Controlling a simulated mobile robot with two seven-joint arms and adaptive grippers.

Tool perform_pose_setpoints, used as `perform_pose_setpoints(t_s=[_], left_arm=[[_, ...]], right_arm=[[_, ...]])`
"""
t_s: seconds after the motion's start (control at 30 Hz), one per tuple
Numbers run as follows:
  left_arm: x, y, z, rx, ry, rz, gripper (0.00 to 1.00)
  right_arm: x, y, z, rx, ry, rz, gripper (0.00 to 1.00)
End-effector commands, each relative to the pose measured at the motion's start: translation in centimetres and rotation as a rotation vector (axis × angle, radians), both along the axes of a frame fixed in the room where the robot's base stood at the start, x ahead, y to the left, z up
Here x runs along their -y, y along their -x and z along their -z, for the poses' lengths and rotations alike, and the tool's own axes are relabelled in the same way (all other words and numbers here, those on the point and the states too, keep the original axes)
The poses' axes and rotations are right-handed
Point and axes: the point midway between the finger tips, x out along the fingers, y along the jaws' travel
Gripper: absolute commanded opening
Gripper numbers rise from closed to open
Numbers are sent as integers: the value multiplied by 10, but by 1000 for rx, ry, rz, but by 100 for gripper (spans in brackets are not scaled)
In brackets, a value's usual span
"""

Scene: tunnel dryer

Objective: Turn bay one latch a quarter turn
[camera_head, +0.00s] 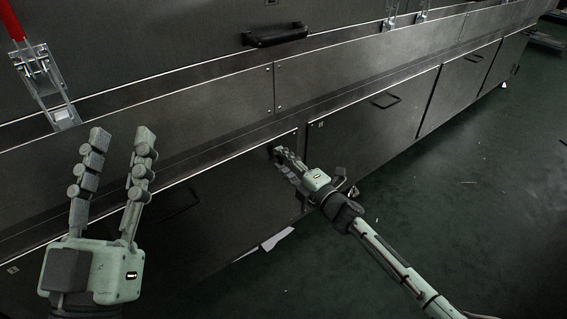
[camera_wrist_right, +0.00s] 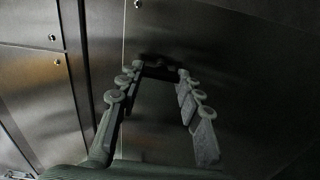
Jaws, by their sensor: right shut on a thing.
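The bay latch is a small dark fitting near the upper right corner of a dark lower door panel (camera_head: 215,200). My right gripper (camera_head: 279,153) reaches it from the right, and its fingers largely hide it in the head view. In the right wrist view the fingertips (camera_wrist_right: 159,70) are on either side of the dark latch (camera_wrist_right: 158,67), shut on it against the panel. The latch's exact angle is too dark to tell. My left gripper (camera_head: 122,135) is open and empty, in front of the machine at the left, fingers pointing up.
A door with a handle (camera_head: 386,100) lies to the right of the latch. A black handle (camera_head: 277,36) is on the upper panel. A red-handled clamp (camera_head: 39,68) is at the upper left. A pale sheet (camera_head: 277,238) lies on the green floor (camera_head: 440,215), which is mostly clear at right.

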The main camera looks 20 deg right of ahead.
Motion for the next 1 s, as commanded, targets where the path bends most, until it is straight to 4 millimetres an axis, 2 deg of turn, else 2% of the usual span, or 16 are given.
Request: perform_pose_setpoints(t_s=[0.67, 0.7, 0.87, 1.0], left_arm=[[-2, 2, -5, 36, 12, -3, 40], [-2, 2, -5, 36, 12, -3, 40], [-2, 2, -5, 35, 12, -3, 40], [-2, 2, -5, 35, 12, -3, 40]], right_arm=[[0, 0, 1, 21, 61, -1, 7], [0, 0, 1, 21, 61, -1, 38], [0, 0, 1, 21, 60, -1, 57], [0, 0, 0, 22, 59, -1, 57]])
